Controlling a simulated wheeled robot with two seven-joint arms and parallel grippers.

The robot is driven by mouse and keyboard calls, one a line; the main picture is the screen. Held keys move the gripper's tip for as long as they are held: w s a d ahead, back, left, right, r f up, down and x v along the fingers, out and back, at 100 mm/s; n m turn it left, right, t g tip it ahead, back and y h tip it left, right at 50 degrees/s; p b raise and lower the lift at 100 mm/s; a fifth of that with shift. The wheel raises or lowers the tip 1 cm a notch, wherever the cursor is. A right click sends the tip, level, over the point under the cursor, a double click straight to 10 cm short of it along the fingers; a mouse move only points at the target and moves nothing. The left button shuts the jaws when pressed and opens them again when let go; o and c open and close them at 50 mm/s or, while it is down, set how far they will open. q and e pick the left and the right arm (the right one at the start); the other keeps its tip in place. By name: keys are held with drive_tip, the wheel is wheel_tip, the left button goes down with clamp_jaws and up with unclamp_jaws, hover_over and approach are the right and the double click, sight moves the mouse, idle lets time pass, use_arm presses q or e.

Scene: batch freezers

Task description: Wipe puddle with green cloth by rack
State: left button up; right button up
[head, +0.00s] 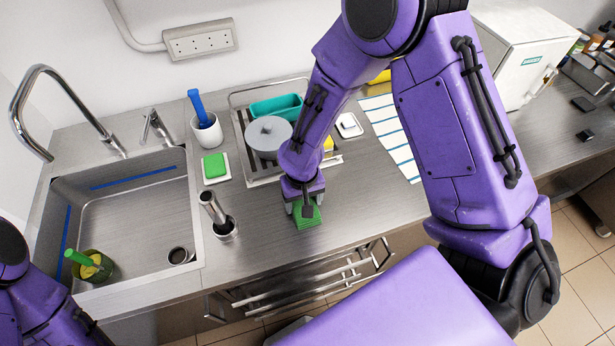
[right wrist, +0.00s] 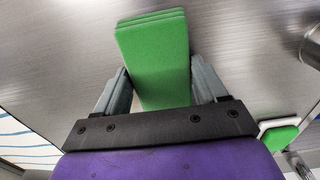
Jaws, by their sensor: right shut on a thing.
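My right gripper (head: 306,205) is shut on a folded green cloth (head: 308,217) at the front of the steel counter, just in front of the drying rack (head: 262,178). In the right wrist view the cloth (right wrist: 152,62) shows as a layered green block between the two grey fingers of the gripper (right wrist: 157,88). Whether the cloth touches the counter I cannot tell. Another green pad (head: 214,166) lies on a white dish left of the rack. I cannot make out a puddle; my right arm hides part of the counter. My left gripper is out of view.
The sink (head: 130,215) is at left, with a green container (head: 92,266) in it. A white cup with a blue brush (head: 206,131) and a metal cylinder (head: 216,212) stand between sink and cloth. A striped towel (head: 392,135) lies right of the rack.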

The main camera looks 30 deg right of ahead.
wheel_tip(320, 180, up, 2)
drive_tip(key=shift+d+r, duration=0.15)
drive_tip(key=shift+r, duration=0.05)
drive_tip(key=shift+s+r, duration=0.1)
drive_tip(key=shift+r, duration=2.8)
